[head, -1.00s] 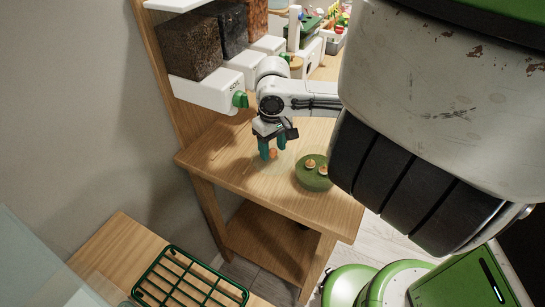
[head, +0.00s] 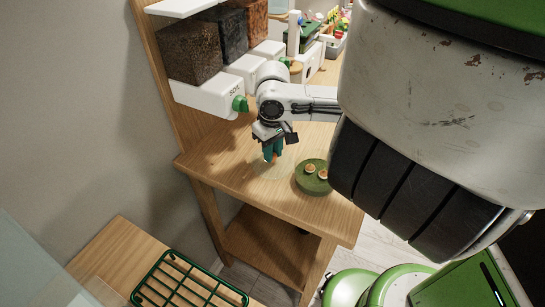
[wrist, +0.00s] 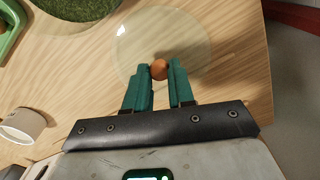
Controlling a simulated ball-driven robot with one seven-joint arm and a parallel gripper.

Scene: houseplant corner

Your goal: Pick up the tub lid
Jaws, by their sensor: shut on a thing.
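The tub lid is a clear, round disc with a small orange-brown knob; it lies over the wooden table in the wrist view (wrist: 130,42) and shows only faintly in the head view (head: 262,168). My gripper (wrist: 160,70), with teal fingers, is shut on the lid's knob, one finger on each side. In the head view my gripper (head: 272,157) points down over the table's near left part. I cannot tell whether the lid touches the tabletop.
A round green pad (head: 303,186) with two small items stands right of the lid. Soil dispensers (head: 207,95) hang on the wall side behind. A white cup (wrist: 22,125) lies at the wrist view's left. A green rack (head: 185,284) sits on the lower bench.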

